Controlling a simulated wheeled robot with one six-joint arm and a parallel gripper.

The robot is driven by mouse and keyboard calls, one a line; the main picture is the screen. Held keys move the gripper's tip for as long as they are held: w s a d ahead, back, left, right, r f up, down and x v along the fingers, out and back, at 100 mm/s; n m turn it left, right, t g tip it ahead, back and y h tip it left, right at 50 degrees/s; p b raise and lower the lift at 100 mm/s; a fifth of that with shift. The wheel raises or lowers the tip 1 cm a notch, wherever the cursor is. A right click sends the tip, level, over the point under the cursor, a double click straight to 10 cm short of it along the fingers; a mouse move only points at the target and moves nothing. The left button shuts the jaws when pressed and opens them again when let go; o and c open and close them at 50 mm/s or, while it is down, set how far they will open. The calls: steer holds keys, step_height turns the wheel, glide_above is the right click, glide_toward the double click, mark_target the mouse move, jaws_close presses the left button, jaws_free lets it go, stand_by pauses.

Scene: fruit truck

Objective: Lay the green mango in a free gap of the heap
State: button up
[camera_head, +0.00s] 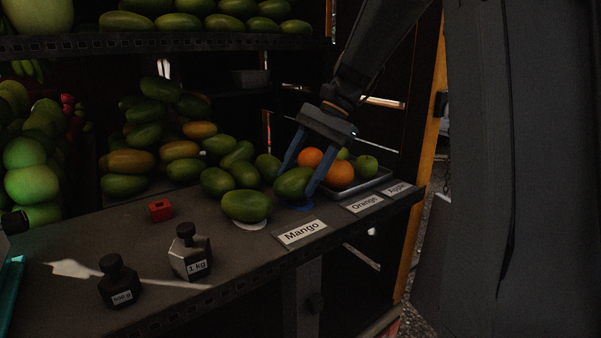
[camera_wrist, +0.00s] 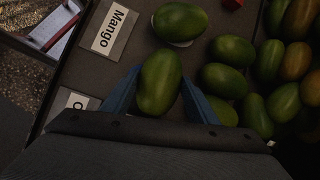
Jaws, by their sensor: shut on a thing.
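My gripper (camera_head: 300,180) is shut on a green mango (camera_head: 293,184), with one blue finger on each side of it. In the wrist view the held mango (camera_wrist: 159,82) lies lengthwise between the fingers. Another green mango (camera_head: 246,205) lies on the shelf just left of it, on a pale round patch. The heap of green and orange-tinged mangoes (camera_head: 180,150) stands behind and to the left; its near mangoes show at the right of the wrist view (camera_wrist: 233,51). I cannot tell whether the held mango touches the shelf.
The Mango label (camera_head: 301,232) lies at the shelf's front edge. Oranges (camera_head: 340,174) and green apples (camera_head: 367,166) sit in a tray right of my gripper. A 1 kg weight (camera_head: 190,254), a 500 g weight (camera_head: 119,283) and a red block (camera_head: 161,210) stand on the left. Bare shelf lies between.

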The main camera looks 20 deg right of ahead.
steer(key=shift+f, duration=0.7)
stand_by(1.0)
steer(key=o, duration=0.9)
steer(key=shift+r, duration=0.1)
steer(key=shift+r+p, duration=2.95)
steer(key=shift+p, duration=0.25)
